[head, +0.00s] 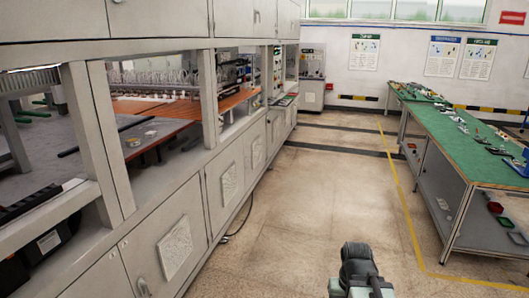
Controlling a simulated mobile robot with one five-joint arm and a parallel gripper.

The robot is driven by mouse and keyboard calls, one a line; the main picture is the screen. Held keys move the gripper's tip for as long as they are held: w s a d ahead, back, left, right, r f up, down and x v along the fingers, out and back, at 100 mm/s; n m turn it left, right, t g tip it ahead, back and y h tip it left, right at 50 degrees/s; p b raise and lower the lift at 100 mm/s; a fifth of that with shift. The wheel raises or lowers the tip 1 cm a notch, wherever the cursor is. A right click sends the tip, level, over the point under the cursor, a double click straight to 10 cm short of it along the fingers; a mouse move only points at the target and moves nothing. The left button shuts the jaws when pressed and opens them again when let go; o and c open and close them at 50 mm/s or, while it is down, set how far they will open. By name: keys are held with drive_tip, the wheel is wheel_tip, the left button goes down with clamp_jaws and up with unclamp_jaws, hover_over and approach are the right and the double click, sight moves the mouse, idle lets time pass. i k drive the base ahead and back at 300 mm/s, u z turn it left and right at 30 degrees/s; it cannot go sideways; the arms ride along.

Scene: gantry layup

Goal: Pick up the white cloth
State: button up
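I cannot make out a white cloth for certain in the head view. A small pale patch (74,184) lies on the ledge inside the left machine's lower opening; it is too small to tell what it is. A dark grey part of my arm rises at the bottom edge, right of the middle. My gripper's fingers do not show.
A long grey machine cabinet (165,195) with open bays runs along the left. A green-topped workbench (450,135) with several small tools stands at the right, behind a yellow floor line (404,210). The floor (300,200) between them is clear.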

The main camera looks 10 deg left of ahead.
sight(150, 134)
drive_tip(key=u, duration=0.05)
drive_tip(key=i, duration=5.85)
drive_tip(key=u, duration=5)
drive_tip(key=i, duration=1.65)
drive_tip(key=z, duration=0.15)
